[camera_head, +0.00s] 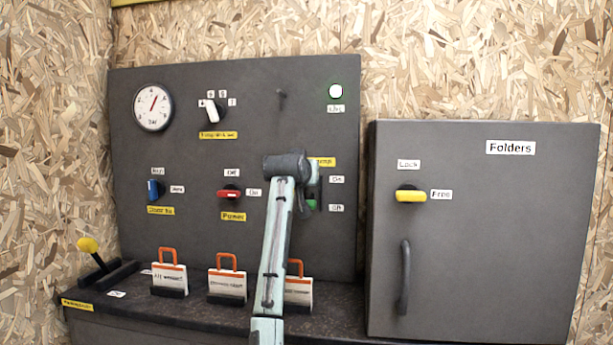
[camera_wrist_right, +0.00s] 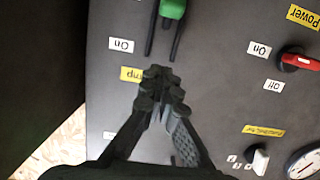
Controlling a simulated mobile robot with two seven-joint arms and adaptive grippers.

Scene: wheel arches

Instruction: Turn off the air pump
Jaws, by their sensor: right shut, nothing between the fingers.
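The pump switch (camera_head: 311,204) has a green handle on a dark forked lever and sits on the grey panel (camera_head: 170,235), partly behind my right arm. Its green end is level with the lower label, beside "Off". In the right wrist view the green handle (camera_wrist_right: 173,8) is at the top edge, with the "On" label (camera_wrist_right: 121,45) beside the lever. My right gripper (camera_wrist_right: 162,80) is shut and empty, its tips beside the yellow pump label (camera_wrist_right: 131,74) and apart from the green handle. My right arm hides its fingertips in the head view. My left gripper is not in view.
The panel also holds a gauge (camera_head: 153,107), a white knob (camera_head: 212,111), a red power switch (camera_head: 229,194), a blue switch (camera_head: 154,191) and a lit lamp (camera_head: 336,91). Tags stand on the shelf below. A folder cabinet (camera_head: 500,240) stands at right, its handle (camera_head: 404,278) protruding.

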